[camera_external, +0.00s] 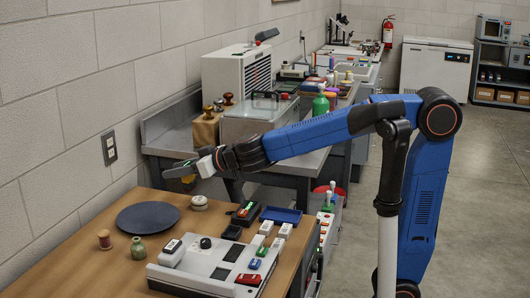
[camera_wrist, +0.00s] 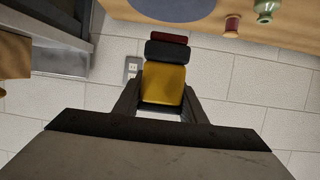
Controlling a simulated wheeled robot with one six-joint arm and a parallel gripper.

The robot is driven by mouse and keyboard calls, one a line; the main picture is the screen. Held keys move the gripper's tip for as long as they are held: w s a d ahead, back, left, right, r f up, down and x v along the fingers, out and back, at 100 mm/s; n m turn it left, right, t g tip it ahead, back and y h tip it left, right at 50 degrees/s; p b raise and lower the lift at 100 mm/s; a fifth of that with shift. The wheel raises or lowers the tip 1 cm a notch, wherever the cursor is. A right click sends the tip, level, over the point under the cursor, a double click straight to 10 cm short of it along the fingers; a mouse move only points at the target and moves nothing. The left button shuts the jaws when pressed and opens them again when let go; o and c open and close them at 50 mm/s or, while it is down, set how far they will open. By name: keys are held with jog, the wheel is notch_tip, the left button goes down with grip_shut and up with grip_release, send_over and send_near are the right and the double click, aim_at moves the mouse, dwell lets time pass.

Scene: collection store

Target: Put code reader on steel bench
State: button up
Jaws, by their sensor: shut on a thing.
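The code reader (camera_wrist: 164,82) has a yellow body with a black and dark red end. My gripper (camera_wrist: 160,97) is shut on it, one finger along each side. In the external view my gripper (camera_external: 203,163) holds the reader (camera_external: 178,171) in the air, near the front-left end of the steel bench (camera_external: 166,143) and beyond the wooden table's far edge. The reader is small and partly hidden by the gripper there. The steel bench is a grey metal worktop with a raised back edge against the wall.
A glass-lidded case (camera_external: 250,122), a brown block with stamps (camera_external: 207,130) and a green bottle (camera_external: 320,104) stand on the bench. Its front-left strip looks bare. The wooden table (camera_external: 100,268) holds a dark plate (camera_external: 148,217), a spool (camera_external: 104,239) and a vase (camera_external: 138,249).

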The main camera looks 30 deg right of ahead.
jog(key=w+a+r, duration=0.1)
jog(key=w+a, duration=0.8)
jog(key=w, duration=0.2)
jog(key=shift+w+a+r+m+t+h, duration=0.25)
jog(key=shift+r+m+t+h, duration=0.05)
